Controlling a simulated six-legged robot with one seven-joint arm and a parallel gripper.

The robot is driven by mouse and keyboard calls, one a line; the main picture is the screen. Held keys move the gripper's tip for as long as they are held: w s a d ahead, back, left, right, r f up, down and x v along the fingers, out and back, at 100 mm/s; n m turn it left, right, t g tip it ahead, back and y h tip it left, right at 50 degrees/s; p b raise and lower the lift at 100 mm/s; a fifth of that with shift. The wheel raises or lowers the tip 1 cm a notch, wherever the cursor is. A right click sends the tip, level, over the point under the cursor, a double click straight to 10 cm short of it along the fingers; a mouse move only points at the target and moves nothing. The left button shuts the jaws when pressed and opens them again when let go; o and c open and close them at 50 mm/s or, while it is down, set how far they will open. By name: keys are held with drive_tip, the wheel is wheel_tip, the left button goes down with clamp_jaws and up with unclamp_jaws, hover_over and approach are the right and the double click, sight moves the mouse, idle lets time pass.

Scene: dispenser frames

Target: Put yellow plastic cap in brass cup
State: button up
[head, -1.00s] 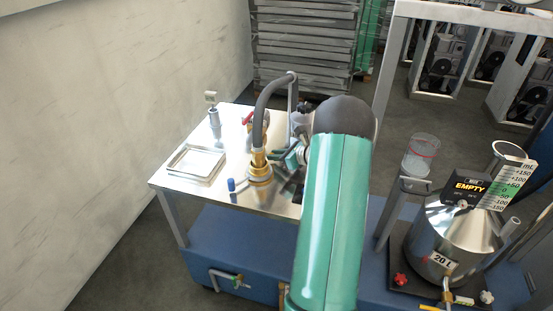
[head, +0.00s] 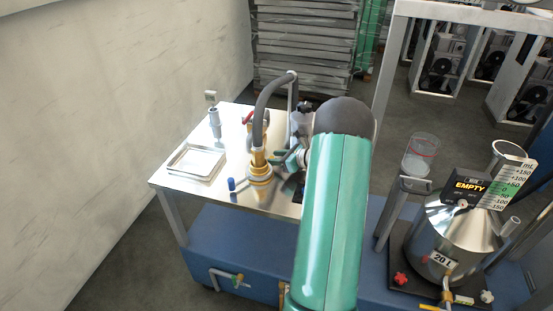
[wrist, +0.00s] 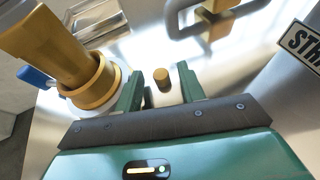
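A small dull-yellow cap (wrist: 162,78) stands on the steel table top, in front of and between my fingertips in the wrist view. My gripper (wrist: 162,88) is open, its two green fingers apart with the cap in the gap and no clear contact. In the head view my gripper (head: 288,159) is beside the brass nozzle, partly hidden by my arm. The brass cup (wrist: 98,88) is left of my gripper in the wrist view, with the brass nozzle (wrist: 52,45) over its mouth. The cup also shows in the head view (head: 259,180). The cap is hidden there.
The steel table (head: 212,190) holds a shallow square tray (head: 196,162), a grey upright fitting (head: 214,122) and a blue-handled part (head: 232,184). A dark hose (head: 262,100) arches above the nozzle. A steel vessel (head: 440,235) stands at right.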

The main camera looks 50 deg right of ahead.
drive_tip(key=v, duration=1.1)
drive_tip(key=shift+s+d+r, duration=0.15)
drive_tip(key=shift+s+d, duration=0.05)
drive_tip(key=shift+s, duration=0.35)
drive_tip(key=shift+c, duration=1.1)
drive_tip(key=shift+s+d, duration=0.25)
drive_tip(key=shift+s, duration=0.25)
drive_tip(key=x, duration=1.3)
drive_tip(key=shift+w+a, duration=0.25)
drive_tip(key=shift+w, duration=0.15)
drive_tip(key=shift+c, duration=0.2)
clamp_jaws()
